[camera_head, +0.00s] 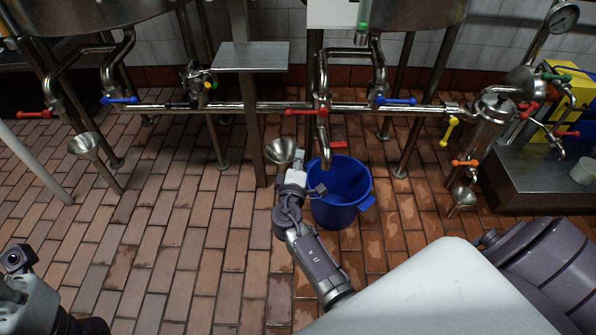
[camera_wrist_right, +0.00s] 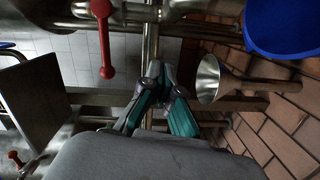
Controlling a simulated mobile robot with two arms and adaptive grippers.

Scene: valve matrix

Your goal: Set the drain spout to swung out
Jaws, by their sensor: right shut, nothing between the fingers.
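The drain spout (camera_head: 323,152) is a short steel pipe hanging below the central valve in the head view, its lower end over the blue bucket (camera_head: 340,205). A steel pipe end (camera_wrist_right: 190,9), probably the spout, is cut off at the top of the wrist view. A red lever (camera_head: 304,112) sits above it and also shows in the wrist view (camera_wrist_right: 103,38). A steel funnel (camera_head: 280,151) stands left of the spout. My right gripper (camera_head: 299,162) is shut and empty, just left of the spout beside the funnel. I cannot tell whether it touches either. My left gripper's fingers are out of view.
A red handle (camera_head: 339,145) sticks out at the bucket's rim. A horizontal steel pipe (camera_head: 260,107) with several coloured levers runs across the back. A small steel table (camera_head: 249,56) stands behind. The tiled floor at the left centre is clear.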

